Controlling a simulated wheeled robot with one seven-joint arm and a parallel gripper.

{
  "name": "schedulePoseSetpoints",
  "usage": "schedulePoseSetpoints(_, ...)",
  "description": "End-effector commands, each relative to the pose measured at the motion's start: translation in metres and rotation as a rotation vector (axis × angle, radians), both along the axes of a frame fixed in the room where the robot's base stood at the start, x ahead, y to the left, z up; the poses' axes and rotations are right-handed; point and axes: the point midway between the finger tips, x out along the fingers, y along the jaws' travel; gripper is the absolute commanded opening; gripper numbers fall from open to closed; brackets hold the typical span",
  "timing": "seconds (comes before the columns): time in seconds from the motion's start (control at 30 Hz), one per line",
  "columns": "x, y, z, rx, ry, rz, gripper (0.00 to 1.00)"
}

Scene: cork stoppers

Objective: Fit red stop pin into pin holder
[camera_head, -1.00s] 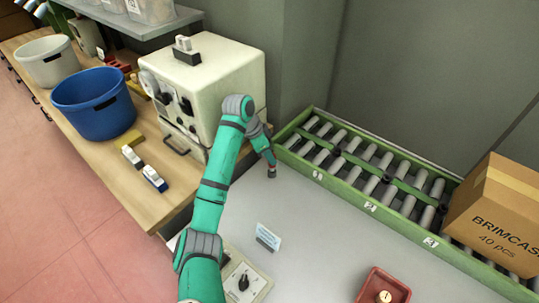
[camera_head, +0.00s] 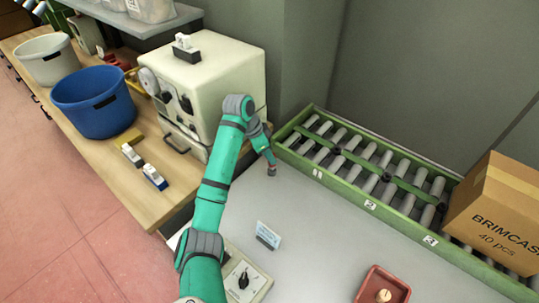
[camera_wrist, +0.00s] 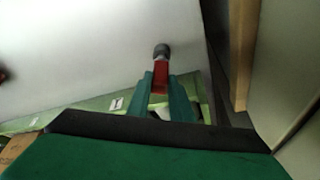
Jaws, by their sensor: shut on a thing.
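My gripper (camera_wrist: 161,88) is shut on a red pin (camera_wrist: 160,72) with a dark rounded end, seen in the wrist view. The pin sticks out past the green fingers, and its held part is hidden between them. In the head view my gripper (camera_head: 269,163) is near the back left of the grey table, just in front of the green roller conveyor's left end. The pin's dark end points down there, close over the tabletop; I cannot tell whether it touches. I cannot identify the pin holder with certainty in either view.
The green roller conveyor (camera_head: 370,206) runs along the back, with a cardboard box (camera_head: 500,215) at its right. A cream machine (camera_head: 210,90) stands left of my arm. A small sign (camera_head: 268,236) and a red tray (camera_head: 366,291) stand nearer. The grey tabletop between is mostly clear.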

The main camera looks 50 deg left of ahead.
Motion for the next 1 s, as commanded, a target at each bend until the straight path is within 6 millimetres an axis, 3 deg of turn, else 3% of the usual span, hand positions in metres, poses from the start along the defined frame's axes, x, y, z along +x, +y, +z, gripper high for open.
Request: schedulePoseSetpoints(1.0,0.000,0.000,-0.012,-0.001,-0.001,0.000,0.00)
